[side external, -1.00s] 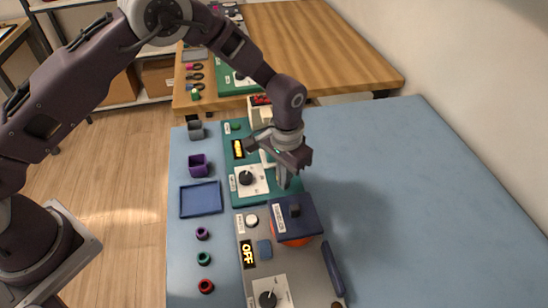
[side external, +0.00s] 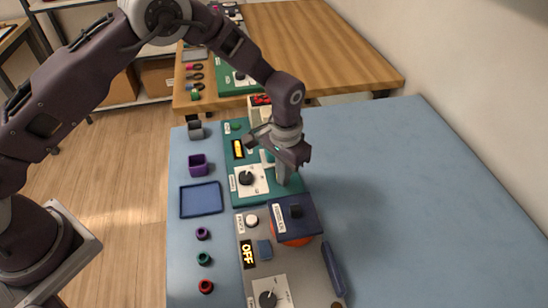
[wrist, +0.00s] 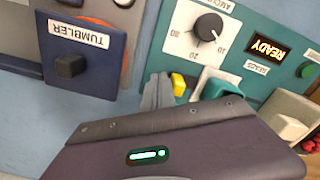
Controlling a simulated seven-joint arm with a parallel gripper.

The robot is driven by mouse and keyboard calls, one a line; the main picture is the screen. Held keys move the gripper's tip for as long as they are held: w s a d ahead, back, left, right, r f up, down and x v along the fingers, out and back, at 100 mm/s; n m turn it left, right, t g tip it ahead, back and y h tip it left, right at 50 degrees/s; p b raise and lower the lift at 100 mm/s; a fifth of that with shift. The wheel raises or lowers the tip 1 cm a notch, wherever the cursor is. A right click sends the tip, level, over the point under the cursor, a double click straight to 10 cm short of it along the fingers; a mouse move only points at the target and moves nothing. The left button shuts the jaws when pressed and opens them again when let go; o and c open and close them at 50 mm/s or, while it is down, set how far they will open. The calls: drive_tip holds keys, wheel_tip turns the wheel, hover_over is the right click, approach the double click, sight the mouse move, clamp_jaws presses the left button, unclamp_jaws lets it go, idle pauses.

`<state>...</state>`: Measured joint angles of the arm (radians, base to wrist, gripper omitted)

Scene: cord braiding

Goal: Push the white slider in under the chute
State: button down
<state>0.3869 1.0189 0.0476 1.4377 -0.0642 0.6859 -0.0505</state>
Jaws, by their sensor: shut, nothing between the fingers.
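My gripper (side external: 282,180) is shut and empty, pointing down at the right edge of the green READY panel (side external: 237,190). In the wrist view its grey fingers (wrist: 157,93) stand close to a small yellow piece (wrist: 179,85); I cannot tell whether they touch. Right of that is a pale whitish piece (wrist: 210,79) against a teal block (wrist: 221,88), partly hidden by my gripper body. It may be the white slider, with the teal part as the chute, but I cannot tell surely. A cream block (wrist: 284,124) is further right, beside red beads (wrist: 308,138).
A dial (wrist: 207,26) and the lit READY display (wrist: 268,48) are on the green panel. The dark blue TUMBLER box (side external: 303,214) stands close to my gripper on the grey OFF panel. A blue tray (side external: 201,199) and small cups lie left. The blue table is clear at right.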

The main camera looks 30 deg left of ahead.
drive_tip(key=shift+w+a, duration=2.85)
drive_tip(key=shift+a, duration=0.05)
drive_tip(key=shift+s+d, duration=0.4)
drive_tip(key=shift+d, duration=0.05)
drive_tip(key=shift+r, duration=0.15)
wheel_tip(320, 180, up, 11)
